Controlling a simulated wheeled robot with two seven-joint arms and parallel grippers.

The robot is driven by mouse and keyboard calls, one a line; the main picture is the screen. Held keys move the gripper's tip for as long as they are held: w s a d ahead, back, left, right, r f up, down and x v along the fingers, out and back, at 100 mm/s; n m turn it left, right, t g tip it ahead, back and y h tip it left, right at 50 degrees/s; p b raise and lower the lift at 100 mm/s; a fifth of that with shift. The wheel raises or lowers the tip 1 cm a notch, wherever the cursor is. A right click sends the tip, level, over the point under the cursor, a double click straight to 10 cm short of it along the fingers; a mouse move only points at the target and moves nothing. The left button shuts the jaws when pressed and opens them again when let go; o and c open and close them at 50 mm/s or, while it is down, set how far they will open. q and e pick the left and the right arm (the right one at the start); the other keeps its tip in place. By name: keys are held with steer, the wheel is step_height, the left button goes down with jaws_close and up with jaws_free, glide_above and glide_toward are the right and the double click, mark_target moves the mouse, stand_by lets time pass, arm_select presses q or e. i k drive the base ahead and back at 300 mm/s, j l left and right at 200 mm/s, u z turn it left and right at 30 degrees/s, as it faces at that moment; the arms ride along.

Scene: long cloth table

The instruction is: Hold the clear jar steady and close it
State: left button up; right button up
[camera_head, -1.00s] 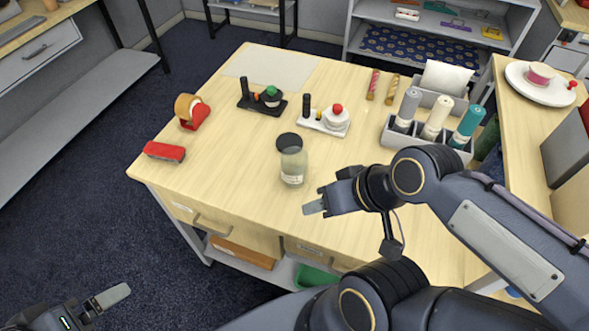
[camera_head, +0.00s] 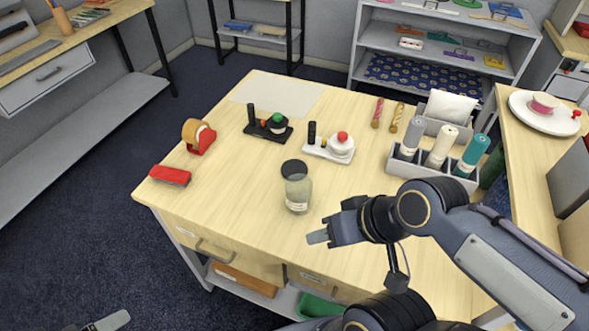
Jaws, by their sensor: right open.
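The clear jar (camera_head: 298,197) stands upright near the table's front middle, with a pale label low on its side. A dark round lid (camera_head: 293,169) shows at its top, a little left of centre; I cannot tell whether it sits on the rim or lies just behind. My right gripper (camera_head: 331,224) is open and empty, to the right of and nearer than the jar, apart from it. Only a grey fingertip of my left gripper (camera_head: 112,321) shows at the bottom left edge, off the table; its opening is hidden.
A red brush-like block (camera_head: 170,175) and a tape dispenser (camera_head: 200,137) are on the left. Two small stands, black (camera_head: 268,126) and white (camera_head: 330,147), stand behind the jar. A grey caddy with bottles (camera_head: 437,150) is at right. The table left of the jar is clear.

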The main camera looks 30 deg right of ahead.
mark_target(302, 185)
steer(key=i+j+z, duration=0.65)
steer(key=z, duration=0.15)
steer(key=j, duration=0.1)
